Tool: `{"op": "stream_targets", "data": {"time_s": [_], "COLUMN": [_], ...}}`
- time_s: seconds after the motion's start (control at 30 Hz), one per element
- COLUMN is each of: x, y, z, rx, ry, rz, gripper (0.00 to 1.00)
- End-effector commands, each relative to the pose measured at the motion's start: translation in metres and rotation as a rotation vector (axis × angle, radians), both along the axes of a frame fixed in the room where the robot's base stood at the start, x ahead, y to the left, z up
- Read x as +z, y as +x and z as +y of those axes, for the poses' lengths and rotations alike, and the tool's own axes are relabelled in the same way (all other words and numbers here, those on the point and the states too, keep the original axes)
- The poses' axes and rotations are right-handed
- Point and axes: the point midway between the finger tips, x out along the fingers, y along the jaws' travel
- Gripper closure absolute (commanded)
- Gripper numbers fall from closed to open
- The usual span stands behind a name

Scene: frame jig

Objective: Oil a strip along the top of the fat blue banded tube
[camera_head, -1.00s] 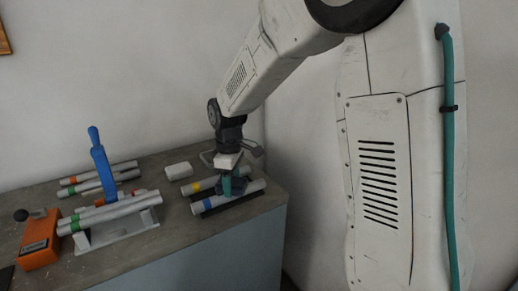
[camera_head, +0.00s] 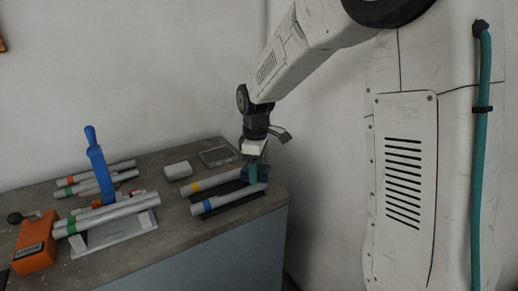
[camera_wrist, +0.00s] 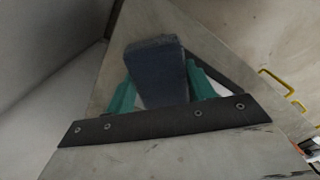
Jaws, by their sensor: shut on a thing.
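The blue-banded tube (camera_head: 229,199) is grey with a blue band near its left end and lies at the front of a dark rack. My gripper (camera_head: 253,172) is over the right end of this tube. In the wrist view, its teal fingers (camera_wrist: 162,88) are shut on a dark blue block (camera_wrist: 160,72). The block also shows behind a finger in the head view (camera_head: 262,173). I cannot tell whether the block touches the tube.
A yellow-banded tube (camera_head: 216,180) lies just behind. At left are a blue-handled clamp (camera_head: 99,165), more banded tubes (camera_head: 115,215) and an orange box (camera_head: 35,243).

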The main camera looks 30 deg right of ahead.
Motion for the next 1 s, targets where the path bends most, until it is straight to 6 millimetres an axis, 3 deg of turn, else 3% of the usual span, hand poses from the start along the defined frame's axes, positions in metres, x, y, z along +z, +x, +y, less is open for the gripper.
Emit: {"op": "stream_targets", "data": {"time_s": [0.6,1.0], "x": [0.056,0.063], "y": [0.001,0.001], "z": [0.006,0.006], "rx": [0.007,0.008], "ry": [0.0,0.0], "rz": [-0.004,-0.001], "gripper": [0.64,0.64]}}
